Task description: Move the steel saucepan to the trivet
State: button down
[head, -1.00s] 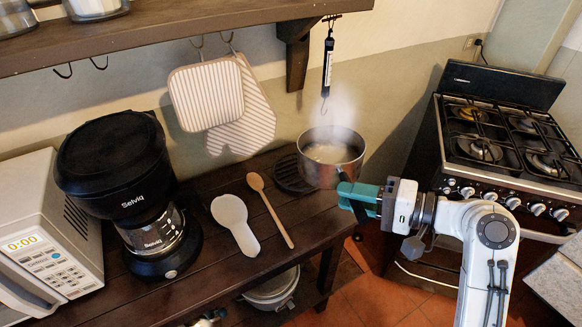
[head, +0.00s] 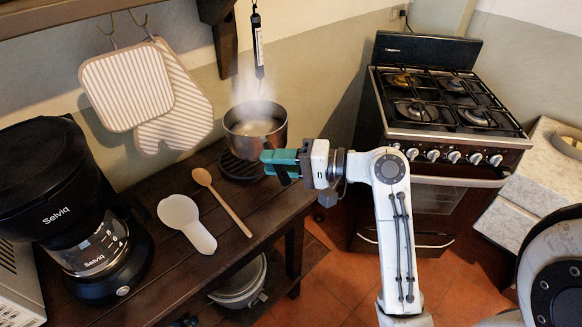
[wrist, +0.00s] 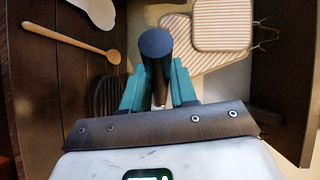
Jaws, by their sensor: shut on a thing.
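The steel saucepan (head: 255,131) steams at the back right of the wooden counter in the head view. My gripper (head: 278,161) is at its near right side, shut on its handle. In the wrist view the dark, rounded handle (wrist: 155,44) stands between the teal fingers of my gripper (wrist: 158,85); the pan's body cannot be made out there. The dark round slatted trivet (head: 239,170) lies on the counter, just below the pan in the picture and partly covered by it. The pan appears raised over it; the gap is hard to judge. The trivet's edge shows in the wrist view (wrist: 106,97).
A wooden spoon (head: 222,202) and white spoon rest (head: 186,222) lie left of the trivet. A coffee maker (head: 60,205) stands further left. The stove (head: 435,130) is at right.

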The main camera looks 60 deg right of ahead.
jog(key=w+d+f, duration=0.2)
jog(key=w+f, duration=0.4)
jog(key=f, duration=0.3)
jog(key=shift+w+f+p, duration=0.2)
jog(key=shift+w+p, duration=0.15)
jog(key=c, duration=0.9)
grip_release()
jog(key=shift+a+f, duration=0.1)
jog(key=shift+f, duration=0.1)
jog(key=shift+s, duration=0.1)
